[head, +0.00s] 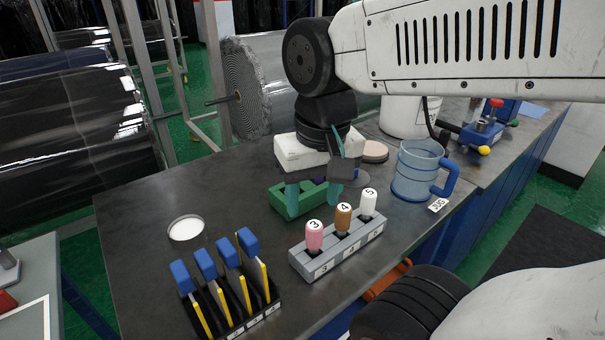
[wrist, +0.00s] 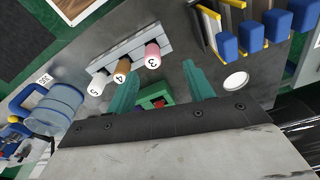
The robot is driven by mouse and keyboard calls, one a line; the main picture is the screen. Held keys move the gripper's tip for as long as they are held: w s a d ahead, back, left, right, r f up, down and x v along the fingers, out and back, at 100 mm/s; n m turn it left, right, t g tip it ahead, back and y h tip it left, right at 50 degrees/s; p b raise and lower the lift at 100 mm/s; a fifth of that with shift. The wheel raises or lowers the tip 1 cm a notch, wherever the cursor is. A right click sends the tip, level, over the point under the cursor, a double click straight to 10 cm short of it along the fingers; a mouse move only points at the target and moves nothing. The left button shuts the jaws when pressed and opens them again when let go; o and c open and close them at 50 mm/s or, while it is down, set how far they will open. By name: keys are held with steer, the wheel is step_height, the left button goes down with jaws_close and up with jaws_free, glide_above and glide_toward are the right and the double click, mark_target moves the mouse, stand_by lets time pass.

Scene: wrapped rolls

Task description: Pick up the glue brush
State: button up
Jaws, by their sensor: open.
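My gripper (head: 314,196) is open, pointing down above a green block-like holder (head: 289,203) on the dark bench. In the wrist view the gripper's (wrist: 160,70) teal fingers stand apart, with the green holder (wrist: 150,91) seen between and below them and a small red part on it. No thing is clearly recognizable as a glue brush. Candidates are pink (head: 314,236), brown (head: 343,217) and white (head: 368,202) handles numbered 3, 4 and 5, upright in a grey rack (head: 340,250), and several blue-topped, yellow-edged tools (head: 206,264) in a black rack (head: 262,318).
A white round dish (head: 186,228) lies at left. A blue translucent jug (head: 414,172) with a tag (head: 438,205) stands right of my gripper, with a white bucket (head: 402,115) behind it. The bench's left part is clear.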

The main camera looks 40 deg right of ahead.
steer(key=w+d+f+m, duration=0.1)
steer(key=w+d+m, duration=0.2)
steer(key=w+m, duration=0.3)
steer(key=w+d+f+m, duration=0.1)
steer(key=w+d+m, duration=0.2)
steer(key=w+m, duration=0.3)
steer(key=w+d+f+m+g, duration=0.1)
steer(key=w+d+m, duration=0.2)
steer(key=w+m, duration=0.3)
steer(key=shift+w+f+m, duration=0.1)
steer(key=shift+w+m, duration=0.1)
steer(key=shift+m, duration=0.6)
steer(key=shift+w+m, duration=0.2)
steer(key=shift+m, duration=0.6)
steer(key=shift+w+d+f+m, duration=0.2)
steer(key=shift+f+m, duration=0.05)
steer(key=shift+m, duration=0.05)
steer(key=shift+f, duration=0.4)
step_height(320, 180, down, 7)
steer(key=shift+r, duration=0.1)
steer(key=c, duration=1.1)
